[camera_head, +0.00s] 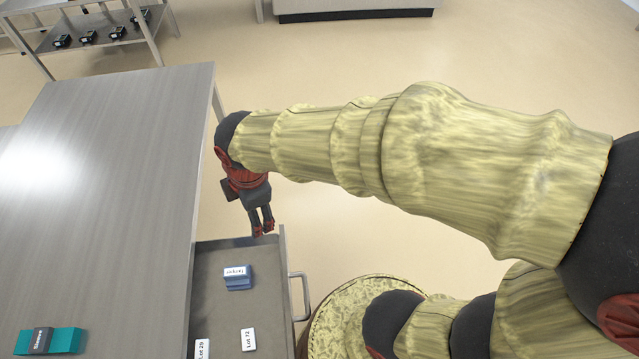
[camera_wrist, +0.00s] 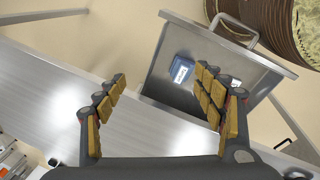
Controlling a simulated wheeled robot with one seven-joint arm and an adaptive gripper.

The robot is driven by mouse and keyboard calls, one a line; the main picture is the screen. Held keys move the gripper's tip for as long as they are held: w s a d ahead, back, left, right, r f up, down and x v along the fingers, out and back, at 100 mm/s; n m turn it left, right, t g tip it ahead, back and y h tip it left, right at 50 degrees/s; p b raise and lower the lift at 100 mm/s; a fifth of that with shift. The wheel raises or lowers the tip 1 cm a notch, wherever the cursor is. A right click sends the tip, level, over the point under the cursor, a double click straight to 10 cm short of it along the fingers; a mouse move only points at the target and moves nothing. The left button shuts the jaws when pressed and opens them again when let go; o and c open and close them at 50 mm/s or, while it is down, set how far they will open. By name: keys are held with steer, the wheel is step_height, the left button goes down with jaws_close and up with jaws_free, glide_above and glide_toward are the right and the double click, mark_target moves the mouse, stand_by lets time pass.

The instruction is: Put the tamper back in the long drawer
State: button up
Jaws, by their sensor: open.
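The long drawer (camera_head: 215,310) is pulled out from under the metal table. A blue block (camera_head: 238,278) with a white label, whose small print looks like "Tamper", lies inside towards the drawer's far end. My gripper (camera_head: 264,229) is open and empty, above the drawer's far end and apart from the block. In the wrist view the drawer (camera_wrist: 215,42) is at the upper right, and the blue block (camera_wrist: 181,70) shows between the open fingers (camera_wrist: 161,76), close to the right finger. The right finger hides part of the drawer floor.
White lot tags (camera_head: 248,339) lie in the drawer's near part. The drawer's handle (camera_head: 299,296) is on its right side. A teal item with a dark label (camera_head: 62,341) lies on the metal table (camera_head: 120,150), otherwise clear. A shelf (camera_head: 95,38) with several dark devices stands behind.

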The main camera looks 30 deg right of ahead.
steer(key=s+d+r+m+t, duration=0.3)
steer(key=s+d+r+m, duration=0.6)
steer(key=m, duration=0.9)
steer(key=shift+d+r+h, duration=0.4)
steer(key=shift+d+r, duration=0.8)
steer(key=shift+d, duration=0.45)
